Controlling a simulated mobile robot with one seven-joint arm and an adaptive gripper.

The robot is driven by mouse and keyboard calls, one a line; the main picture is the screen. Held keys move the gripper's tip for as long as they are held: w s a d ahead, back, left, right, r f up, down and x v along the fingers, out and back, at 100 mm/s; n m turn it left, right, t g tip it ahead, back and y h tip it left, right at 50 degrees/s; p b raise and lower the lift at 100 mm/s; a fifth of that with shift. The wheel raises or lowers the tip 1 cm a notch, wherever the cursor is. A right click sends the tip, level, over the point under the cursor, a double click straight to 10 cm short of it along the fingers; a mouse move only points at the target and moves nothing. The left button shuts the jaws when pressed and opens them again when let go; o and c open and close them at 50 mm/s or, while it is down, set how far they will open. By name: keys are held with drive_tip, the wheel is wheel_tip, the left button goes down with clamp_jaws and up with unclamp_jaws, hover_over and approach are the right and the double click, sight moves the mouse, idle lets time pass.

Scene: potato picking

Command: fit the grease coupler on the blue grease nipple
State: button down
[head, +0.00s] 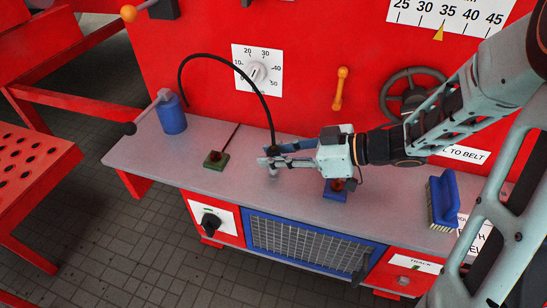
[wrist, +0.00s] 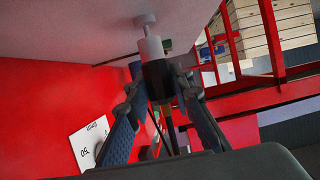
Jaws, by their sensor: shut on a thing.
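My gripper (head: 272,159) is shut on the grease coupler, over the middle of the grey shelf. The coupler has a black body (wrist: 157,82) and a pale grey tip (wrist: 152,47), which points down at the shelf. Its tip is at a small white round piece (wrist: 144,20) on the shelf; I cannot tell if they touch. A black hose (head: 262,95) arches from the coupler to the blue grease canister (head: 172,116). The blue nipple block (head: 335,193) stands to the right, under my wrist and partly hidden by it. It does not show in the wrist view.
A green block (head: 216,160) with a thin rod behind it stands left on the shelf (head: 145,152). A blue brush (head: 442,200) stands at the right. The red panel behind carries a dial (head: 257,73), an orange handle (head: 340,90) and a dark handwheel (head: 405,95).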

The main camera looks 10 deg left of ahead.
drive_tip(key=s+d+r+p, duration=0.3)
drive_tip(key=s+d+r, duration=0.6)
drive_tip(key=d+r, duration=0.25)
drive_tip(key=p, duration=0.4)
hover_over(338, 181)
drive_tip(key=shift+w+f, duration=0.1)
drive_tip(key=shift+f, duration=1.3)
drive_tip(key=shift+r+p, duration=0.2)
drive_tip(key=shift+p, duration=0.65)
drive_tip(key=shift+f+b, duration=1.6)
drive_tip(key=shift+f, duration=1.5)
drive_tip(key=shift+p, duration=1.3)
drive_tip(key=shift+f+b, duration=0.75)
drive_tip(key=shift+f, duration=0.65)
